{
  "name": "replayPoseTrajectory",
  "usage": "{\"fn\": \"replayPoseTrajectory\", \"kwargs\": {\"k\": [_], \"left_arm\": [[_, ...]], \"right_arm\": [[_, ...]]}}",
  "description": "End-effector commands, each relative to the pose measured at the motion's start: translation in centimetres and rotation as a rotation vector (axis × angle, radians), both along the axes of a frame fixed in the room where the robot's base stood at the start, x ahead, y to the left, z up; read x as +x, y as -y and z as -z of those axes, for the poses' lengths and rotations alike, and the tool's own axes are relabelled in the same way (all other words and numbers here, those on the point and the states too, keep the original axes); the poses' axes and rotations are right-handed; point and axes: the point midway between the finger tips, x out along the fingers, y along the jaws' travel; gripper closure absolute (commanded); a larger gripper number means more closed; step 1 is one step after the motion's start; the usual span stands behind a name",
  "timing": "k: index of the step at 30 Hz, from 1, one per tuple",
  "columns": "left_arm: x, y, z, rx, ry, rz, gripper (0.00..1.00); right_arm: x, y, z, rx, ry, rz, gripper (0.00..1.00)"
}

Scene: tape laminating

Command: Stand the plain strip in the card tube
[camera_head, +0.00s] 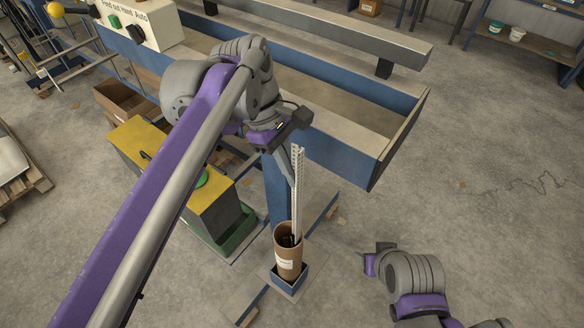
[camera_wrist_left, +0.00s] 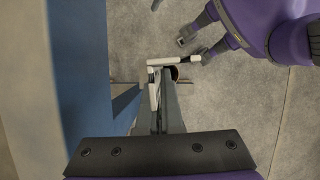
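The strip (camera_head: 297,190) is a long pale angle-shaped piece with a row of holes along one face. It stands nearly upright, its lower end inside the mouth of the brown card tube (camera_head: 288,264); whether it rests on the bottom is hidden. My left gripper (camera_head: 291,180) is at the strip's upper half, its fingers closed on one flange. The left wrist view shows the strip (camera_wrist_left: 153,88) at the fingertips (camera_wrist_left: 158,92), with the tube (camera_wrist_left: 174,73) partly hidden behind it. My right gripper (camera_head: 362,262) is empty, right of the tube; its fingers look apart in the left wrist view (camera_wrist_left: 191,46).
The tube sits in a small blue square holder (camera_head: 289,280) on a low base. Dark items show in its mouth. A blue-sided bench (camera_head: 340,150) stands behind, and a yellow-topped unit (camera_head: 130,150) to the left.

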Motion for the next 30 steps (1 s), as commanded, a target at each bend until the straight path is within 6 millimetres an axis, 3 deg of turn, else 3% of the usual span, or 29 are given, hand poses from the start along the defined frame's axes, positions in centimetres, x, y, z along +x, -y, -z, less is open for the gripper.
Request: {"fn": "replayPoseTrajectory", "kwargs": {"k": [30], "left_arm": [[0.0, 0.0, 4.2, 0.0, 0.0, -0.001, 1.0]], "right_arm": [[-1.1, 0.0, 3.0, 0.0, -0.02, 0.0, 0.37]]}}
